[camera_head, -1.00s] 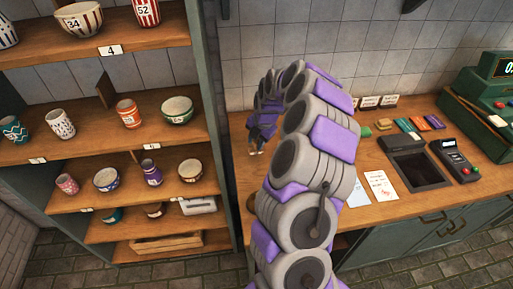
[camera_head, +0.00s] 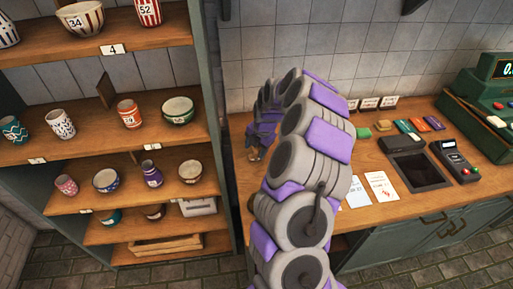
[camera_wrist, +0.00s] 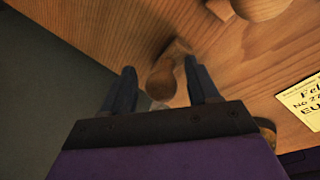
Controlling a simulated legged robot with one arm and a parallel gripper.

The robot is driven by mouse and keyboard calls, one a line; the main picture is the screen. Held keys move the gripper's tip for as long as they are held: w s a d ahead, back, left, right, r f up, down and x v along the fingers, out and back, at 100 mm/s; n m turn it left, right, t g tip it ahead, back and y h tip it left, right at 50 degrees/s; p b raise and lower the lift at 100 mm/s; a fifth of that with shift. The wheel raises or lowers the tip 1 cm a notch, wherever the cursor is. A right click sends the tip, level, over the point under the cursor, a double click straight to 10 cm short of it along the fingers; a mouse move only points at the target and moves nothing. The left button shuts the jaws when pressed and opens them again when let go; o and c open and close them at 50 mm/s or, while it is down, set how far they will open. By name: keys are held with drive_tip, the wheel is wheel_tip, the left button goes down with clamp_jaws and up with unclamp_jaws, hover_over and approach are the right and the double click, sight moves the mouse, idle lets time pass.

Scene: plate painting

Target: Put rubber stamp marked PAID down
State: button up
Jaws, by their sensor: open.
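My gripper (camera_wrist: 160,72) is open in the wrist view, with one dark finger on each side of a rounded wooden stamp handle (camera_wrist: 162,78). A gap shows between the handle and each finger. The handle is over or on the wooden counter; its base is blurred and partly hidden, and no PAID marking can be read. In the head view my gripper (camera_head: 254,155) is low over the counter's left end, small and partly hidden by my arm. A second rounded wooden piece (camera_wrist: 258,6) shows at the top of the wrist view.
The counter's left edge drops to a dark floor beside my gripper. A yellow printed slip (camera_wrist: 303,100) lies to its right. Paper cards (camera_head: 381,186), a dark tray (camera_head: 418,172), a card terminal (camera_head: 452,156) and a green till (camera_head: 490,100) are farther right. A pottery shelf (camera_head: 130,147) stands left.

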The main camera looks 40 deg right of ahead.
drive_tip(key=p+v, duration=0.2)
drive_tip(key=v, duration=0.9)
drive_tip(key=s+a+r+m+g, duration=0.1)
drive_tip(key=s+a+r+m, duration=0.35)
drive_tip(key=a, duration=0.55)
drive_tip(key=s+a+r+m+g, duration=0.1)
drive_tip(key=s+a+r+m, duration=0.35)
drive_tip(key=a, duration=0.65)
drive_tip(key=s+a+m+g, duration=0.1)
drive_tip(key=s+a+m, duration=0.2)
drive_tip(key=s, duration=1)
drive_tip(key=s+a+m+g+h, duration=0.1)
drive_tip(key=s+a+m, duration=0.2)
drive_tip(key=s+m, duration=0.6)
drive_tip(key=s, duration=0.4)
drive_tip(key=shift+a+m, duration=0.25)
drive_tip(key=shift+m, duration=0.05)
drive_tip(key=shift+w+f, duration=0.1)
drive_tip(key=shift+f, duration=0.05)
